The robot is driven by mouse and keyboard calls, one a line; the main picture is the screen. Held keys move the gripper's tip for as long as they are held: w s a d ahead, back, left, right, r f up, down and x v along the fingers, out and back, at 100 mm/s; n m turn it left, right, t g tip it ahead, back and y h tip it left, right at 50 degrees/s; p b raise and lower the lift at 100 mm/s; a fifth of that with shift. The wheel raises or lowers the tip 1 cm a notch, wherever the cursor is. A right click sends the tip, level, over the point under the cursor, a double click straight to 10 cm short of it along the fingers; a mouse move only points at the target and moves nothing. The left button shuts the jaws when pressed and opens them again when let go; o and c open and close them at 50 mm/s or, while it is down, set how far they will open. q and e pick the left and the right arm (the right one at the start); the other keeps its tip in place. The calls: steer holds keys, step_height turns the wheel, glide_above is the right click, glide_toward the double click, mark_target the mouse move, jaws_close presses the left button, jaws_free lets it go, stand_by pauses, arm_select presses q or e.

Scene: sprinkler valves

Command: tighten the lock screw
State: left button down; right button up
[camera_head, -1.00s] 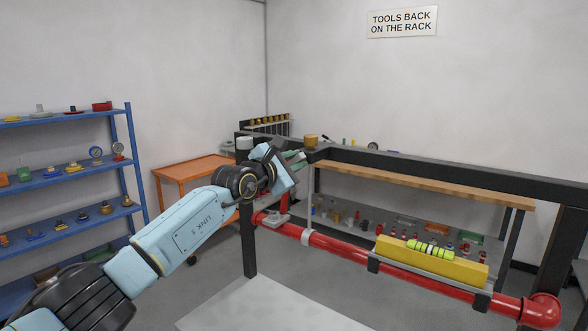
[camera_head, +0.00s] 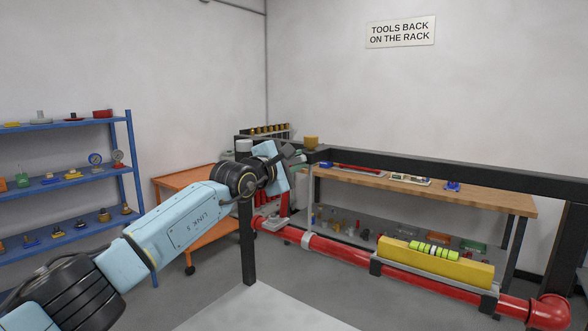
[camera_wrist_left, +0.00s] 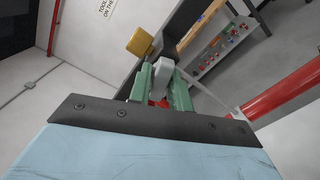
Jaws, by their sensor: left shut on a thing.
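My left gripper (camera_head: 296,156) is at the corner of the black frame, beside the brass-coloured knob (camera_head: 311,142). In the left wrist view its two green fingers (camera_wrist_left: 163,88) are closed on a light grey part (camera_wrist_left: 163,70). A small red piece (camera_wrist_left: 159,103) shows low between the fingers. The knob (camera_wrist_left: 140,42) stands just beyond the fingers there, apart from them. I cannot make out a lock screw; the fingers and wrist may hide it. My right gripper is not in view.
The black frame rail (camera_head: 430,166) runs right from the gripper. A red pipe (camera_head: 340,247) runs below it, with a yellow level (camera_head: 440,264) on a bracket. A wooden workbench (camera_head: 480,200) stands behind, an orange cart (camera_head: 180,185) and blue shelves (camera_head: 70,176) at left.

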arm_select(q)
steer(key=shift+f+m, duration=0.15)
steer(key=shift+m, duration=0.25)
steer(key=shift+m+b, duration=0.5)
steer(key=shift+m, duration=1.1)
steer(key=c, duration=1.2)
jaws_free()
